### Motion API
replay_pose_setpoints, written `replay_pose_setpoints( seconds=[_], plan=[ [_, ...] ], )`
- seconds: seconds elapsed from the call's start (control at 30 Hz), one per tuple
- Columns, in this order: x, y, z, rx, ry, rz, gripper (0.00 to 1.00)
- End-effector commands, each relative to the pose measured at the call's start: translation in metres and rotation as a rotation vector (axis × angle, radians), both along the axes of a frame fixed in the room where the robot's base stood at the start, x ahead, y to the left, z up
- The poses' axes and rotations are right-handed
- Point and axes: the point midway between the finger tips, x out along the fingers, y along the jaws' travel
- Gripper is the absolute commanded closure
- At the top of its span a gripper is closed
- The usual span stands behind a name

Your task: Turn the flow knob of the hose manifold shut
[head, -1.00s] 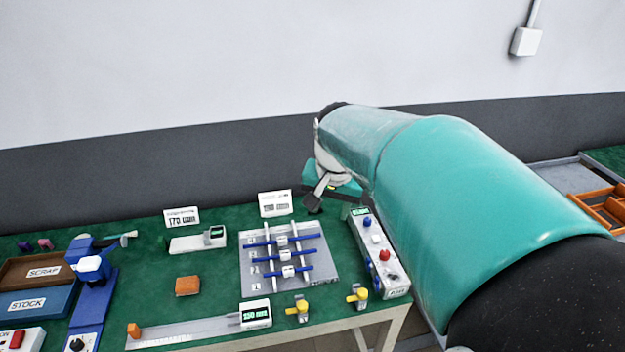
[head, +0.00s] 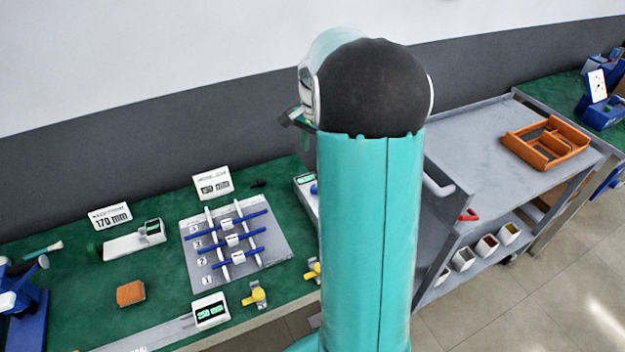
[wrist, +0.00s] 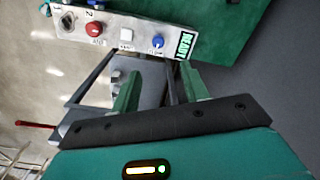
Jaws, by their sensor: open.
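No part is plainly marked as the hose manifold or its flow knob, and I cannot tell whether either shows. A grey plate (head: 272,262) with several blue rods and white blocks lies on the green bench. Yellow valve-like parts (head: 256,296) stand at the bench's front edge. In the wrist view, a white control box (wrist: 112,40) carries a red knob (wrist: 93,29), a white button, a blue knob (wrist: 158,41) and a READY display. My gripper (wrist: 160,72) is open and empty, its green fingers pointing towards the box. In the head view my arm largely hides the gripper and box.
A grey cart (head: 470,140) with an orange tray (head: 545,143) on top and small bins below stands right of my arm. Another green bench with blue equipment (head: 603,108) is at far right. An orange block (head: 130,293) lies on the near bench. Floor is open at lower right.

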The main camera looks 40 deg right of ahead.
Motion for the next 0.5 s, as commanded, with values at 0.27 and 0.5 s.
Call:
replay_pose_setpoints(
  seconds=[0.27,0.5],
  plan=[
    [-0.004,0.002,-0.029,0.003,0.002,-0.003,0.55],
    [-0.004,0.002,-0.077,0.003,0.003,-0.002,0.55]
  ],
)
